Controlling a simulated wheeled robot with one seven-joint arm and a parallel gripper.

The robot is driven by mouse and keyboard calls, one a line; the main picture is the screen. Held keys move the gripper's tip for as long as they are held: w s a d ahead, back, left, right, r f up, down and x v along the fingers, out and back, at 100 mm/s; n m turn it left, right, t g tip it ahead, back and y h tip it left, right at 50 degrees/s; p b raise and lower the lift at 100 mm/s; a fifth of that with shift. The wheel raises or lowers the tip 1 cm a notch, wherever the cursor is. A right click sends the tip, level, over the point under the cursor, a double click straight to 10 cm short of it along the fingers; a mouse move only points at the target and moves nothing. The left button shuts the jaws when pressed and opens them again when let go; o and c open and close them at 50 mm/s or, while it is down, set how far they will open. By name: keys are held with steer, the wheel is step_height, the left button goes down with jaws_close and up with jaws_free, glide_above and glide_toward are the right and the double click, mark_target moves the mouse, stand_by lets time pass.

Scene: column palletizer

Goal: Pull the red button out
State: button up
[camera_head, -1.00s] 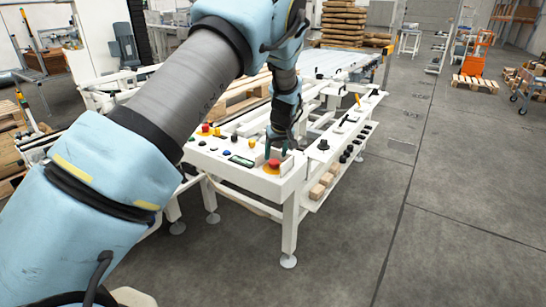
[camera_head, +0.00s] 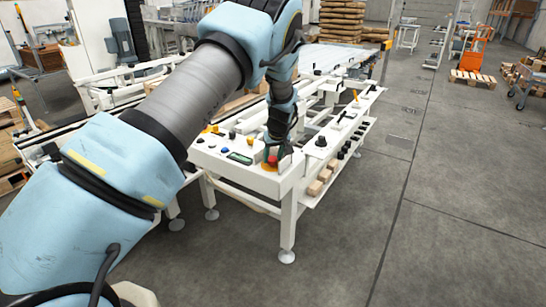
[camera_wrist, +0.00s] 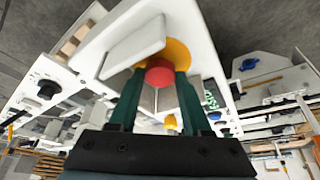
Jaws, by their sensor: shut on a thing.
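The red button (camera_head: 273,159) sits on a yellow base at the near right corner of the white control panel (camera_head: 232,173). In the wrist view the red button (camera_wrist: 159,73) stands between my two green fingers, in front of its yellow base (camera_wrist: 178,53). My gripper (camera_head: 270,160) points down over that corner, with one finger on each side of the button. My gripper (camera_wrist: 158,84) is shut on the red button in the wrist view. The lower part of the button is partly hidden by the fingers.
A white block-like guard (camera_wrist: 134,47) stands close beside the button. Other knobs and buttons, including a black knob (camera_head: 321,141), are on the panels nearby. Small wooden blocks (camera_head: 320,181) lie on the lower shelf.

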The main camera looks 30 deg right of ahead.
jaws_close()
stand_by(0.8)
